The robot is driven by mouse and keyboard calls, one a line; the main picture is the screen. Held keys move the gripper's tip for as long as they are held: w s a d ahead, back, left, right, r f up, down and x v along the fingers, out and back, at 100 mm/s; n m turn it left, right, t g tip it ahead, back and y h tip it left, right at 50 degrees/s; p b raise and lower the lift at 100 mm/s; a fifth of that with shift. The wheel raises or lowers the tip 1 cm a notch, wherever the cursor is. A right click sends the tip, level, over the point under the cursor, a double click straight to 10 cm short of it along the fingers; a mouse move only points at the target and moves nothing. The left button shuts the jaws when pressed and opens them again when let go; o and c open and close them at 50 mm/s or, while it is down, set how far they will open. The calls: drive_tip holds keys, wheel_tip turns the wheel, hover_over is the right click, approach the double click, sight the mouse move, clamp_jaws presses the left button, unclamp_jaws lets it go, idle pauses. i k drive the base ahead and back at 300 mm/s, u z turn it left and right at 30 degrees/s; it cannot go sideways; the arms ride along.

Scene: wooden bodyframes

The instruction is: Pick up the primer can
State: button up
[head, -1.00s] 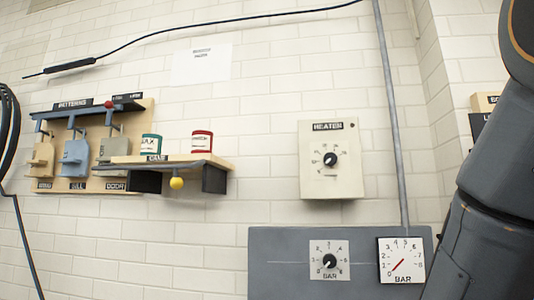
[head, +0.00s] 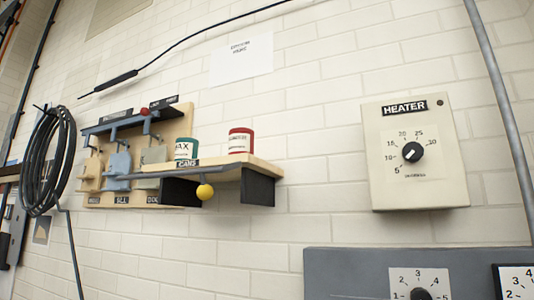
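Two cans stand upright on a wooden wall shelf (head: 222,167) labelled "CANS". The left can (head: 185,149) is green with a white label that reads partly "AX". The right can (head: 240,141) is red with a white label whose small text I cannot read clearly. I cannot confirm from the lettering which one is the primer can. My gripper is not in view.
A yellow ball knob (head: 205,191) hangs at the shelf's front. A coiled black hose (head: 46,160) hangs further left. A heater box (head: 415,152) and a grey gauge panel (head: 345,268) are on the right.

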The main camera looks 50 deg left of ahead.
sight(241, 139)
drive_tip(key=z, duration=0.05)
drive_tip(key=i, duration=0.1)
drive_tip(key=u, duration=1.25)
